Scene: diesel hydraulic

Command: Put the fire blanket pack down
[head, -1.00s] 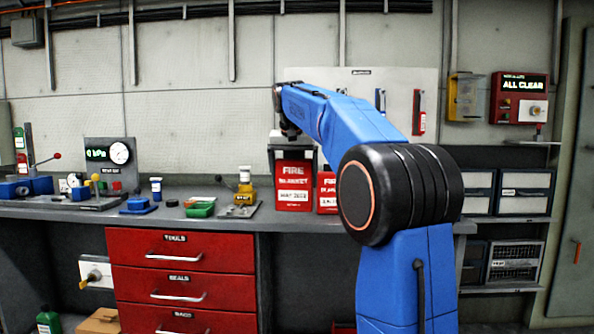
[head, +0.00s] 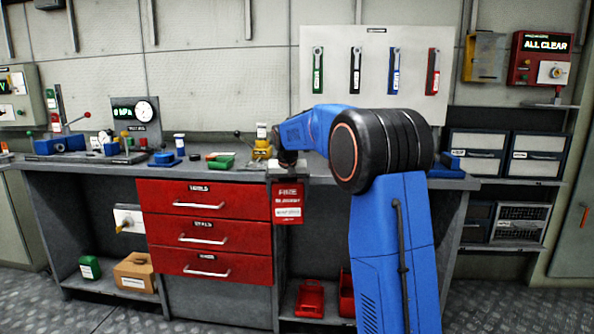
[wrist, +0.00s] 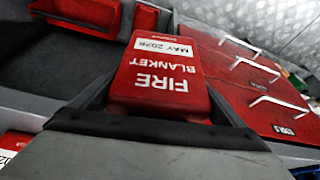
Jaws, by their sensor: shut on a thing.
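The fire blanket pack (head: 287,203) is red with a white date label. My gripper (head: 288,172) is shut on its top end. In the head view the pack hangs upright at the bench's front edge, just right of the red drawers. In the wrist view the pack (wrist: 160,75) reads FIRE BLANKET, MAY 2028, and extends out from between the fingers.
The grey bench (head: 100,163) carries a gauge stand (head: 136,118) and small parts. Red drawers (head: 206,233) stand left of the pack. Red bins (head: 311,299) sit on the low shelf. Part of another red labelled item (wrist: 12,145) shows in the wrist view's lower left corner.

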